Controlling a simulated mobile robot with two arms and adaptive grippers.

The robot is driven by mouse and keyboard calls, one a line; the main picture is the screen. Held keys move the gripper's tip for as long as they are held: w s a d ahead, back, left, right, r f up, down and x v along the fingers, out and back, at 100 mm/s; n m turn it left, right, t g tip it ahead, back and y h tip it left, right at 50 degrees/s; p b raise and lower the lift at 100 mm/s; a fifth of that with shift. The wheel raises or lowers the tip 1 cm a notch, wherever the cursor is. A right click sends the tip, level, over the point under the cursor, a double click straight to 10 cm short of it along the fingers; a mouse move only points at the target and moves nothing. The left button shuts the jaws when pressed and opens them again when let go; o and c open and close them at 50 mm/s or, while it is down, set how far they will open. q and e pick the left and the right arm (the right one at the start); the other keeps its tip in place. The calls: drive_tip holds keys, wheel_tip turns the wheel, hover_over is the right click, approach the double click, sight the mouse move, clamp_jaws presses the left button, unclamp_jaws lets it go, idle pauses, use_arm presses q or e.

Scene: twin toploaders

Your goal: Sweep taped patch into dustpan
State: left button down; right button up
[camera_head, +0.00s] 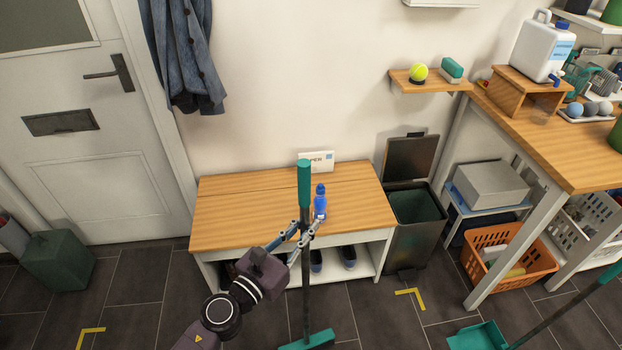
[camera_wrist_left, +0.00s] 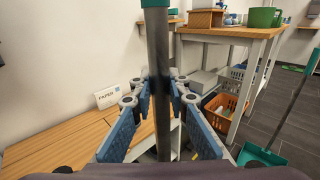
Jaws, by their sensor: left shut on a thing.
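My left gripper (camera_head: 304,234) is shut on the dark pole of an upright broom with a teal top grip (camera_head: 304,185). The teal broom head (camera_head: 308,341) is at the bottom edge of the head view, on or near the floor. In the left wrist view the pole (camera_wrist_left: 159,85) stands between the blue-padded fingers. A teal dustpan (camera_head: 478,337) with a long dark handle is on the floor at lower right; it also shows in the left wrist view (camera_wrist_left: 262,155). Yellow tape corners (camera_head: 412,296) and (camera_head: 90,333) mark the floor. No debris is discernible. My right gripper is out of view.
A wooden bench (camera_head: 240,215) with shoes below stands behind the broom, holding a blue bottle (camera_head: 320,203). An open bin (camera_head: 410,225), an orange crate (camera_head: 510,279) and a worktable (camera_head: 550,150) stand to the right. Dark tiled floor between the tape corners looks clear.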

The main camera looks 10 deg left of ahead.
use_arm(q)
drive_tip(key=w+a+r+m+g+h+b, duration=0.1)
drive_tip(key=w+r+m+h, duration=0.1)
drive_tip(key=w, duration=1.2)
drive_tip(key=shift+w+r+h, duration=0.15)
drive_tip(key=shift+r+h, duration=0.25)
drive_tip(key=shift+h, duration=0.2)
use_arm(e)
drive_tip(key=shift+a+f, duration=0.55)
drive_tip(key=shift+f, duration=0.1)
use_arm(q)
drive_tip(key=shift+f, duration=0.15)
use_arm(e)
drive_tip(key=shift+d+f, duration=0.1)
